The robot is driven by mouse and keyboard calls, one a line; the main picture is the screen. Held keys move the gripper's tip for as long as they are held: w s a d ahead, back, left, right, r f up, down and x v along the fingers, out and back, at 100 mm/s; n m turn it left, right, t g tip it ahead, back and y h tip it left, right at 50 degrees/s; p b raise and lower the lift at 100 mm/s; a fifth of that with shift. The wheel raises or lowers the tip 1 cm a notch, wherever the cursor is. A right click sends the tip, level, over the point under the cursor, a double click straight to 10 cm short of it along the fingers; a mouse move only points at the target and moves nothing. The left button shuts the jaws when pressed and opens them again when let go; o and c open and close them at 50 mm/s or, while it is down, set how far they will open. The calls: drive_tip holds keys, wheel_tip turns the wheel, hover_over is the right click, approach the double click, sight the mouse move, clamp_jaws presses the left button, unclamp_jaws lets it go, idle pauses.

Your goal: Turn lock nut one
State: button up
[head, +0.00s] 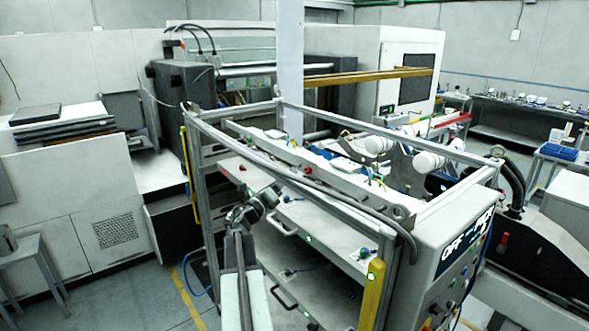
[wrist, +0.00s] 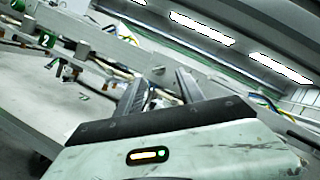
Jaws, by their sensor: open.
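My gripper (head: 268,196) is at the left front of the metal rack, at the height of its upper deck. In the wrist view my gripper's two dark fingers (wrist: 160,76) stand apart with nothing held between them. I cannot make out which part is lock nut one; no tag marked 1 is readable.
The rack (head: 335,122) has a frame of metal bars and pale shelves with black handles (head: 283,298). A control box (head: 440,262) stands at its right end. White rollers (head: 432,161) lie behind the upper deck. Open floor (head: 130,295) is at the lower left.

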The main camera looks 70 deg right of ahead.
sight(298, 166)
drive_tip(key=x, duration=0.4)
drive_tip(key=shift+p, duration=0.4)
clamp_jaws()
drive_tip(key=shift+w+d+m+g+y+b, duration=0.15)
drive_tip(key=shift+m+g+y, duration=1)
drive_tip(key=shift+m, duration=2)
drive_tip(key=shift+w+d+m+g+y+b, duration=0.15)
drive_tip(key=shift+m+g+y, duration=0.3)
drive_tip(key=shift+m+g, duration=2)
drive_tip(key=shift+w+m+g+y+b, duration=0.15)
drive_tip(key=shift+m+g+y, duration=0.6)
drive_tip(key=shift+m, duration=3.15)
drive_tip(key=shift+m+y, duration=0.25)
drive_tip(key=shift+m, duration=0.15)
unclamp_jaws()
drive_tip(key=shift+s, duration=0.1)
